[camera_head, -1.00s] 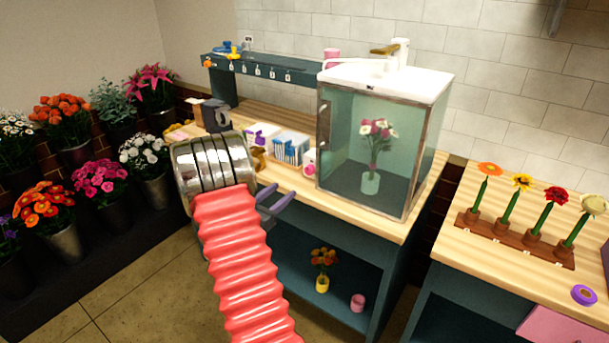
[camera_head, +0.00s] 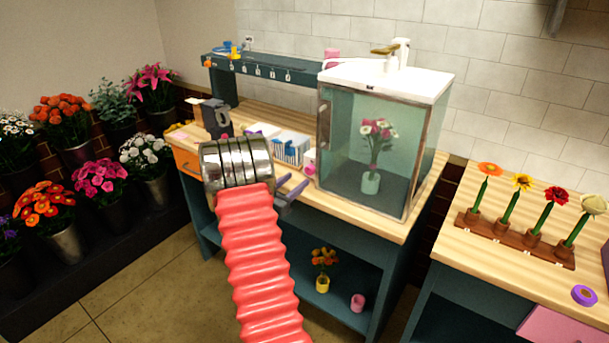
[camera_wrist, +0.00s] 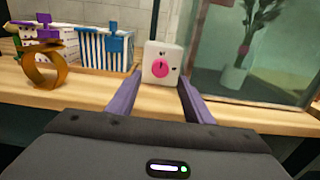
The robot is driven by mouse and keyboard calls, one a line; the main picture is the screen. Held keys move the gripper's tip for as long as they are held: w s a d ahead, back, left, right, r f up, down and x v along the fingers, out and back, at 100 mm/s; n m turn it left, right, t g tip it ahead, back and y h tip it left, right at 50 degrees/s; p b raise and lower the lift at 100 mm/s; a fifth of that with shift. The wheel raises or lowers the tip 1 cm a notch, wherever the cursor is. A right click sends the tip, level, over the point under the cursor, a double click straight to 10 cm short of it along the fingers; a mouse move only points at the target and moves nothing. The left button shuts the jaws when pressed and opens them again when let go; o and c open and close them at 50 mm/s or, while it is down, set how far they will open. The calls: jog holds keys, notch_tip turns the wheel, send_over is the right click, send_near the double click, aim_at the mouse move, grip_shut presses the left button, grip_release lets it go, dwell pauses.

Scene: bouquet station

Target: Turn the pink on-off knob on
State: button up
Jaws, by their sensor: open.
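The pink on-off knob (camera_wrist: 160,67) is on the front of a small white box (camera_wrist: 161,52) on the wooden worktop, beside the glass cabinet. In the head view the pink knob (camera_head: 309,169) shows small, just left of the cabinet. My gripper (camera_wrist: 158,80) is open, its two purple fingers pointing toward the box, one on each side of the knob in the wrist view. The fingers look empty. In the head view my gripper (camera_head: 294,190) is at the worktop's front edge, a little left of and below the knob. I cannot tell whether the fingers touch the box.
The glass cabinet (camera_wrist: 272,50) with a flower vase inside stands close on the right. A blue-striped box (camera_wrist: 106,52) and a gold ring-shaped holder (camera_wrist: 42,70) stand to the left. The wooden worktop (camera_wrist: 75,92) is bare in front of the box.

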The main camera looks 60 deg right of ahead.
aim_at(308, 171)
jog(key=d, duration=0.4)
jog(key=s+d, duration=0.1)
jog(key=d, duration=0.1)
jog(key=shift+d, duration=0.2)
